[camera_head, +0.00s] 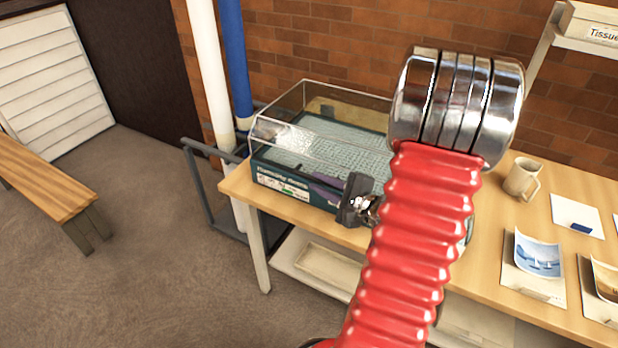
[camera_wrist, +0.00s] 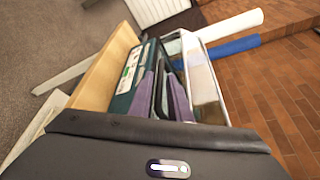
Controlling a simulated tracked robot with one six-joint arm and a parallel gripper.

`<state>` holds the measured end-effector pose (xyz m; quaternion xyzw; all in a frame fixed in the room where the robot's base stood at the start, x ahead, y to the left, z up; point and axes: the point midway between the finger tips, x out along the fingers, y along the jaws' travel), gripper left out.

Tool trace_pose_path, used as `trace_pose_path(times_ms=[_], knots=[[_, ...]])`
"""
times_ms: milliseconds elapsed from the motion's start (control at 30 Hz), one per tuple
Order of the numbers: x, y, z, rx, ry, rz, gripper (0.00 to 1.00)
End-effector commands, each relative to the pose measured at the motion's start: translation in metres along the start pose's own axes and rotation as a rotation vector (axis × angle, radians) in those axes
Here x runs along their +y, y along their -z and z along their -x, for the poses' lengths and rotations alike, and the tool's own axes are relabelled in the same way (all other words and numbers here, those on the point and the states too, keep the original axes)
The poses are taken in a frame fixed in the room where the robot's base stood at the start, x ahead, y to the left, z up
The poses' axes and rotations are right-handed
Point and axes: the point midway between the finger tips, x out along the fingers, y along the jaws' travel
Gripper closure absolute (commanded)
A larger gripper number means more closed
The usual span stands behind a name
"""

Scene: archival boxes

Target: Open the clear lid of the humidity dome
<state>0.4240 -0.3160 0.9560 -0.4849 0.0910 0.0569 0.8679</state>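The humidity dome (camera_head: 275,182) stands on the left end of the wooden table. It has a dark green base with a label and a grey, pebbled-looking bed inside. Its clear lid (camera_head: 285,135) sits down over the base and looks shut. My gripper (camera_head: 322,187) is at the dome's front side, low near the rim. Its purple fingers show partly; my red arm hides the dome's right end. In the wrist view my gripper (camera_wrist: 165,80) has its two fingers apart, pointing along the dome's dark green front (camera_wrist: 128,88). I cannot tell whether they touch the lid.
A white pipe (camera_head: 207,60) and a blue pipe (camera_head: 235,60) run up behind the dome's left. A mug (camera_head: 522,179) and picture cards (camera_head: 537,255) lie on the table to the right. A wooden bench (camera_head: 40,180) stands at left. The floor between is clear.

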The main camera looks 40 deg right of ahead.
Motion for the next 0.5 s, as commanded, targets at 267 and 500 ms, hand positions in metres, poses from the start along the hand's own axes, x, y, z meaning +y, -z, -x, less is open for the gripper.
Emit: trace_pose_path(times_ms=[267, 500], knots=[[0.001, -0.001, -0.035, -0.002, -0.002, 0.001, 0.83], [0.000, 0.000, -0.048, -0.001, 0.000, 0.001, 0.83]])
